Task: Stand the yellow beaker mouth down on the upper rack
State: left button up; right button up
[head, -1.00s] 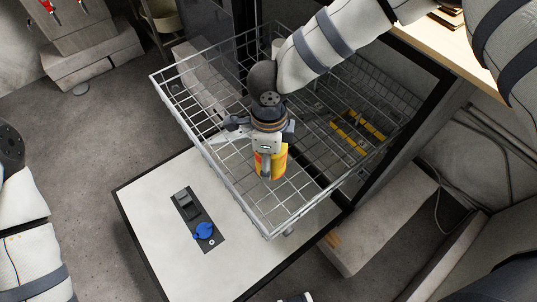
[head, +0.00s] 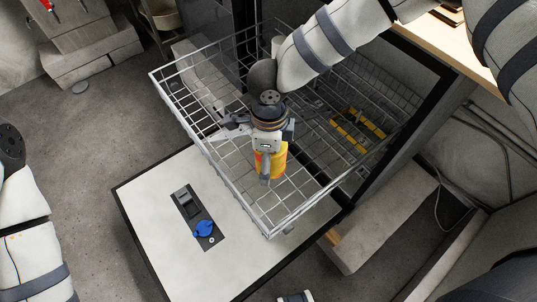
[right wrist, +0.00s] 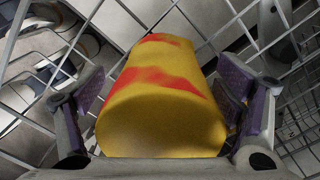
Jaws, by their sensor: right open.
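The yellow beaker (head: 279,160), with red-orange patches, is at the pulled-out upper wire rack (head: 215,145), near its front edge. In the right wrist view the beaker (right wrist: 160,95) shows a closed, rounded end towards the camera, and its far end points at the wires. Its mouth is hidden, and I cannot tell whether the rim touches the wires. My right gripper (right wrist: 163,90) is open, with one finger on each side of the beaker. In the head view the right gripper (head: 262,155) partly covers the beaker. My left gripper is not identifiable in view.
The oven's pale top or panel (head: 160,220) carries a dark control plate with a blue knob (head: 203,229). The dark oven frame (head: 400,135) stands to the right. Yellow bars (head: 358,130) show behind the wires. Most of the rack near the gripper is bare.

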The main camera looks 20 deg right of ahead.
notch_tip(320, 180, up, 12)
jog(key=shift+w+f, duration=0.1)
dwell(0.5)
